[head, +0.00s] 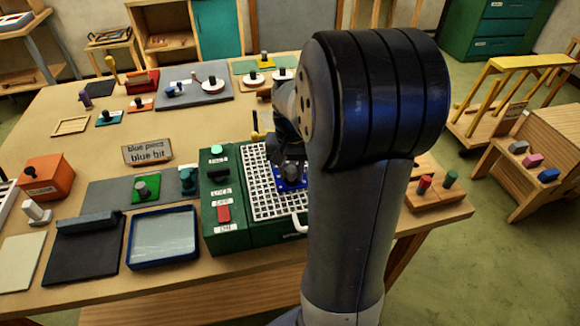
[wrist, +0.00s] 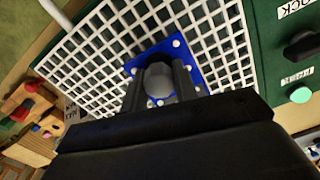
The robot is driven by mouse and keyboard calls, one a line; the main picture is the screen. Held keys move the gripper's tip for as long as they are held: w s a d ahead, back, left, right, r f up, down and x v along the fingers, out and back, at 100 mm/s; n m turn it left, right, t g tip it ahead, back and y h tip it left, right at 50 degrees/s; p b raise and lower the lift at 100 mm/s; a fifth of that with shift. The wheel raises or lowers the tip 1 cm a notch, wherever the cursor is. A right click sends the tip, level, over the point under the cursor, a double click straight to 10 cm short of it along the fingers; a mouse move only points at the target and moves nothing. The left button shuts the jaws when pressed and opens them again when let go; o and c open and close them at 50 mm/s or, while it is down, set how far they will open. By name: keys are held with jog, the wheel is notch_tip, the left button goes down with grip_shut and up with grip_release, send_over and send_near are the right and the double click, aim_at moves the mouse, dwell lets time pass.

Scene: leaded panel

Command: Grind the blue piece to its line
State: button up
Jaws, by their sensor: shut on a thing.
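The blue piece (head: 289,184) is a blue plate with pale studs near its corners, at the white grid (head: 268,207) of the green grinder (head: 209,236). In the wrist view the blue piece (wrist: 186,52) shows over the grid (wrist: 108,42), with a grey knob (wrist: 159,88) on it. My gripper (wrist: 162,80) is shut on that knob. In the head view my gripper (head: 290,165) is partly hidden by my arm. I cannot tell whether the plate touches the grid. No grinding line can be made out.
The grinder has a green button (head: 216,149) and a red switch (head: 223,213) on its left side, and a white handle (head: 299,222) in front. A sign (head: 147,152) reads "blue piece blue bit". A blue-rimmed tray (head: 163,264) stands left of the grinder.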

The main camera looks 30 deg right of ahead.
jog(key=shift+s+a, duration=0.15)
jog(key=shift+s, duration=0.4)
jog(key=shift+s+a, duration=0.15)
jog(key=shift+s, duration=0.4)
jog(key=o, duration=1)
notch_tip(320, 180, up, 11)
jog(key=shift+f+b, duration=0.1)
jog(key=shift+b, duration=0.25)
